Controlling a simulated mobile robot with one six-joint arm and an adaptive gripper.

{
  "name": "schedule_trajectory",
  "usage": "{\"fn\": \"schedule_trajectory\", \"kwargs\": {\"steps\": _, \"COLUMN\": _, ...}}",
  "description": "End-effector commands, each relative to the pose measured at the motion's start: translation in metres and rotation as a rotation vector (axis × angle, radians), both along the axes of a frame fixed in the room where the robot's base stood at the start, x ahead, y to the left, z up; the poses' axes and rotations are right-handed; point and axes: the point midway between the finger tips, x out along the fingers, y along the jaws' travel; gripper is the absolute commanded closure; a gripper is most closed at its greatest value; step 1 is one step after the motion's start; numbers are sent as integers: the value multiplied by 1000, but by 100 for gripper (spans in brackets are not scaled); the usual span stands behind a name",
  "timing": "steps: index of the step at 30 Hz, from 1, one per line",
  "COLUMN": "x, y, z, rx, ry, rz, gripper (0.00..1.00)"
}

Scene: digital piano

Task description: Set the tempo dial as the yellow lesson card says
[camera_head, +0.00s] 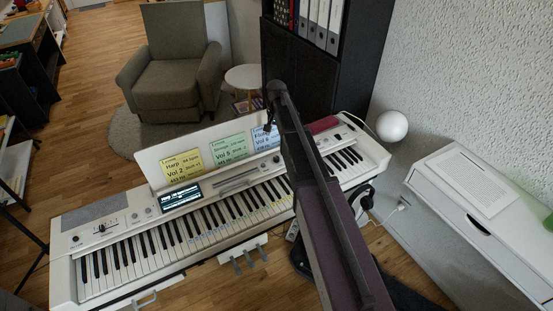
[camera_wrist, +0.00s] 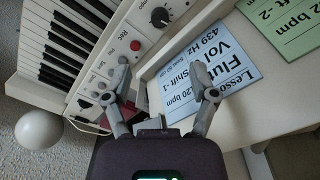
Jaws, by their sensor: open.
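The yellow lesson card (camera_head: 182,165) stands on the piano's music rest, at the left of a green and a blue card. It reads "Harp" and "Vol 2"; its bpm figure looks like 64 but is small. My gripper (camera_wrist: 165,86) is open and empty, above the piano's right end, apart from the knob. It shows small beside the blue card in the head view (camera_head: 268,126).
The piano's display (camera_head: 180,197) is lit. The blue card (camera_wrist: 215,58) lies close under the right finger, with the green card (camera_wrist: 284,25) beyond. A red button marked Rec (camera_wrist: 136,45) is near the left finger. A white ball lamp (camera_head: 392,126) and a dark red object (camera_head: 322,125) stand at the right.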

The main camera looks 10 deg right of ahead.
Motion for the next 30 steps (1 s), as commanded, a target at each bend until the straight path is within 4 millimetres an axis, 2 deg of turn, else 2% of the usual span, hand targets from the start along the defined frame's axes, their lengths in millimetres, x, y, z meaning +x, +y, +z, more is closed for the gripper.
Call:
{"fn": "schedule_trajectory", "kwargs": {"steps": 1, "x": 0, "y": 0, "z": -7, "rx": 0, "ry": 0, "rz": 0, "gripper": 25}}
{"fn": "schedule_trajectory", "kwargs": {"steps": 30, "x": 0, "y": -1, "z": -81, "rx": 0, "ry": 0, "rz": -1, "gripper": 25}}
